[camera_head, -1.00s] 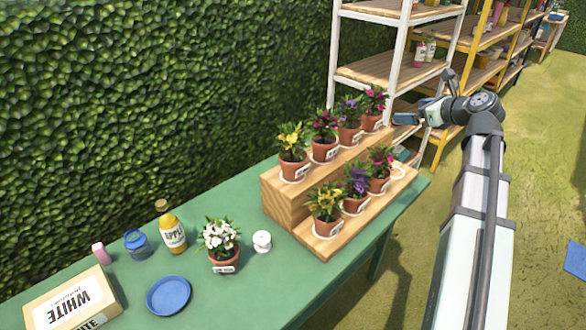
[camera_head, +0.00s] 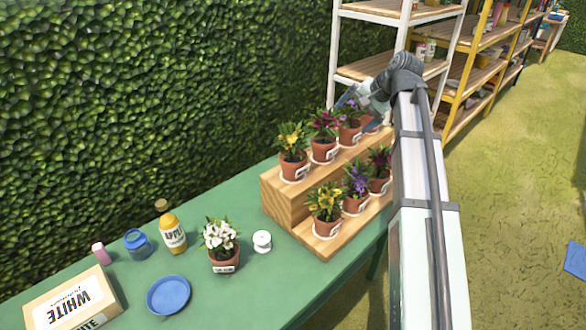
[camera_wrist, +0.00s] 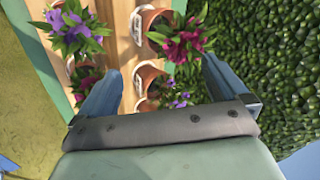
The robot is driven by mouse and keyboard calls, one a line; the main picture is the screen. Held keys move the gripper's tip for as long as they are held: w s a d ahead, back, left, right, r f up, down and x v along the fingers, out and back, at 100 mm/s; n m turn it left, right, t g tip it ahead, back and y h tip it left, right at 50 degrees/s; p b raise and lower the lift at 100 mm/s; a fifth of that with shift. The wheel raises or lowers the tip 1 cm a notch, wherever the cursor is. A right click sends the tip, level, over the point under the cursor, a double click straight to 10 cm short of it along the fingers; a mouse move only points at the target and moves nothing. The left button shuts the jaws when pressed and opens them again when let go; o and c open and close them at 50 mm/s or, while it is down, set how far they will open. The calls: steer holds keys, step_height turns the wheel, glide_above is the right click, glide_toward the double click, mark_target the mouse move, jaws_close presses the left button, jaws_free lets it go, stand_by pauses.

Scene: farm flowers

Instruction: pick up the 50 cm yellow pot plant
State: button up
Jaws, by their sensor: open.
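Two yellow-flowered pot plants in terracotta pots show in the head view. One yellow plant (camera_head: 293,148) stands at the left end of the upper wooden step, and another yellow plant (camera_head: 326,208) at the left end of the lower step. Their labels are too small to read. My gripper (camera_wrist: 160,78) is open, with nothing held. In the head view it hovers above the right part of the upper row, right of both yellow plants. No yellow flowers show in the wrist view.
A magenta plant (camera_head: 324,130) and a purple plant (camera_head: 348,122) stand close together on the stepped wooden stand (camera_head: 283,205). A white-flowered plant (camera_head: 221,240), bottles and a blue plate (camera_head: 168,295) are on the green table. White shelving (camera_head: 365,68) stands behind.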

steer(key=a+n+g+h, duration=0.2)
steer(key=a+n+g, duration=0.1)
steer(key=a+n, duration=0.8)
step_height(320, 180, up, 3)
steer(key=n+g+h, duration=0.2)
steer(key=n+h, duration=0.1)
steer(key=n, duration=1.2)
glide_above(293, 164)
steer(key=w, duration=0.4)
step_height(293, 164, down, 13)
steer(key=shift+d+r, duration=0.1)
steer(key=shift+r, duration=0.1)
steer(key=shift+w+a+f, duration=0.1)
steer(key=shift+f, duration=1.45)
steer(key=shift+a+f, duration=0.1)
steer(key=shift+f, duration=1.45)
steer(key=c, duration=0.9)
steer(key=shift+c, duration=0.5)
steer(key=shift+r, duration=0.15)
